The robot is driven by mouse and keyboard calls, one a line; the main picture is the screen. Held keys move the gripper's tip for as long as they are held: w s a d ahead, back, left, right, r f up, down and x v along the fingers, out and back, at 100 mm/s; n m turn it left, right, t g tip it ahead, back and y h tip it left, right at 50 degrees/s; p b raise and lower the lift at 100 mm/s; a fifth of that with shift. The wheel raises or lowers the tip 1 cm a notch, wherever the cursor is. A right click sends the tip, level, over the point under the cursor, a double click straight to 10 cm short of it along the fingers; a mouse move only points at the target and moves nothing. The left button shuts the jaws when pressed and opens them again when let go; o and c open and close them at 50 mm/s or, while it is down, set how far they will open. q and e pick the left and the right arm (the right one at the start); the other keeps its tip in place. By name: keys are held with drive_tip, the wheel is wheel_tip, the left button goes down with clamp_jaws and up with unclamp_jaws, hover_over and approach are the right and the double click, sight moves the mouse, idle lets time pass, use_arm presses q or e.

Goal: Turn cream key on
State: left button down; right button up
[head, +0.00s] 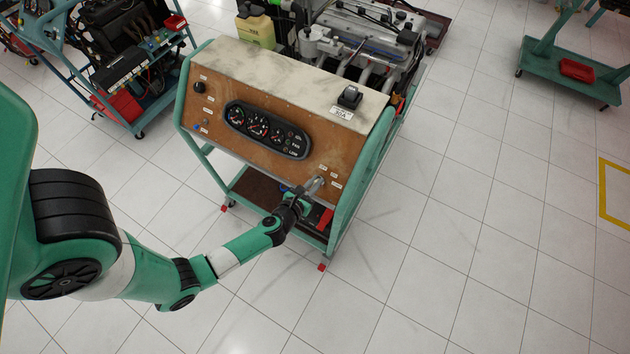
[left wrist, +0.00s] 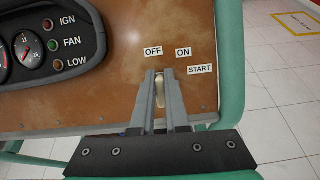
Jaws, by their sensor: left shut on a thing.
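The cream key (left wrist: 160,91) is on the wood-coloured panel (left wrist: 110,100) of the engine trainer, low at its right side. In the left wrist view it stands about upright in the picture, below the OFF label (left wrist: 153,51) and left of the ON label (left wrist: 183,53) and START label (left wrist: 200,69). My left gripper (head: 318,183) reaches the panel from the front. It is shut on the key, with one finger on each side, as the left wrist view (left wrist: 161,76) shows. The fingers hide part of the key. My right gripper is not in view.
A gauge cluster (head: 267,130) with lamps is left of the key. A black switch (head: 349,97) sits on the trainer's top. Green frame tubes (left wrist: 231,60) run close at the panel's right edge.

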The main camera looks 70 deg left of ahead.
use_arm(q)
drive_tip(key=m+p, duration=0.1)
drive_tip(key=m, duration=0.1)
drive_tip(key=m+h+p, duration=0.1)
drive_tip(key=p, duration=0.1)
drive_tip(key=shift+d+r+m+t, duration=0.1)
drive_tip(key=shift+r+m+t, duration=0.1)
drive_tip(key=shift+m+t, duration=0.2)
drive_tip(key=shift+f+m+h+p, duration=0.1)
drive_tip(key=shift+m+h+p, duration=0.4)
drive_tip(key=shift+m+p, duration=0.55)
drive_tip(key=shift+w+d+f+m+h+p, duration=0.1)
drive_tip(key=shift+m+h+p, duration=0.05)
drive_tip(key=shift+m, duration=0.45)
drive_tip(key=shift+d+m+h+p, duration=0.1)
drive_tip(key=shift+m+h+p, duration=0.05)
drive_tip(key=shift+m, duration=0.4)
drive_tip(key=c, duration=0.9)
unclamp_jaws()
